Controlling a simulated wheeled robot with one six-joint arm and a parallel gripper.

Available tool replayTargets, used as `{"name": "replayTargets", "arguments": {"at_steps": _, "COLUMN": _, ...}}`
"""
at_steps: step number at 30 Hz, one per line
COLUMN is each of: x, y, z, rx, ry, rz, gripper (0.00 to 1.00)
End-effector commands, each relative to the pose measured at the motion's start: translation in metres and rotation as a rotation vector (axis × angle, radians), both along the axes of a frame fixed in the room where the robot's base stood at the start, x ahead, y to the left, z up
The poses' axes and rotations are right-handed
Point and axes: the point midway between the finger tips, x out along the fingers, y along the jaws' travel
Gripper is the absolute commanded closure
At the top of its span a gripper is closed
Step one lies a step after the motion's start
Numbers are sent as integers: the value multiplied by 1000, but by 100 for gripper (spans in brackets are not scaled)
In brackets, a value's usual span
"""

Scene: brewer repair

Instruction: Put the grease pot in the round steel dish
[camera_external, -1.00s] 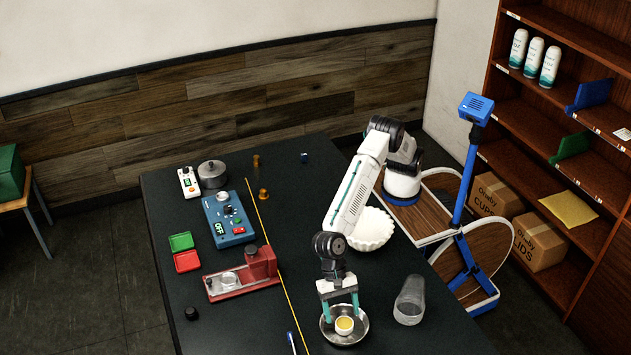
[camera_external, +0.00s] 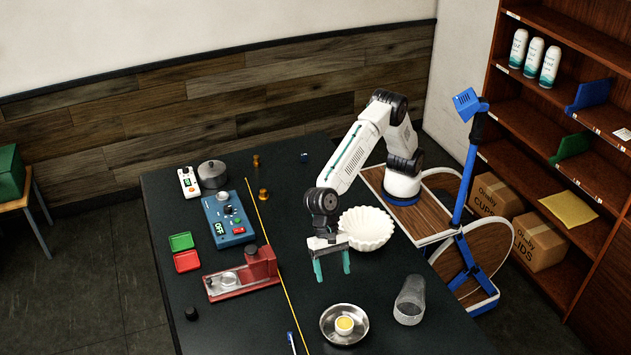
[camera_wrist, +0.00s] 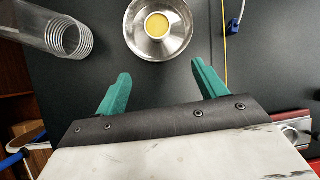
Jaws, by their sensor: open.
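The grease pot (camera_external: 344,324), a small white cup with yellow contents, sits inside the round steel dish (camera_external: 328,337) near the front of the dark table. In the wrist view the grease pot (camera_wrist: 157,25) rests in the steel dish (camera_wrist: 175,48) ahead of my fingers. My gripper (camera_external: 332,277) is open and empty, above the table and behind the dish, apart from the pot. Its two green fingers are spread in the wrist view (camera_wrist: 160,85).
A white fluted bowl (camera_external: 366,229) is behind my gripper. A red device (camera_external: 241,276) and a blue box (camera_external: 228,218) stand to the left, beyond a yellow line (camera_external: 272,256).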

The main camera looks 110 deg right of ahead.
Motion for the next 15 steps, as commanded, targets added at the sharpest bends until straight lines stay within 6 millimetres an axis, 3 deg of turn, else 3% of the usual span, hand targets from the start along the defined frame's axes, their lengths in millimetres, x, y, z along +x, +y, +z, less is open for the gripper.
{"name": "replayTargets", "arguments": {"at_steps": 3, "x": -13, "y": -71, "z": 35, "rx": -51, "ry": -108, "rz": 121, "gripper": 29}}
{"name": "replayTargets", "arguments": {"at_steps": 8, "x": -54, "y": -179, "z": 68, "rx": -158, "ry": -258, "rz": 352, "gripper": 29}}
{"name": "replayTargets", "arguments": {"at_steps": 15, "x": -149, "y": -318, "z": 82, "rx": -330, "ry": -413, "rz": 721, "gripper": 29}}
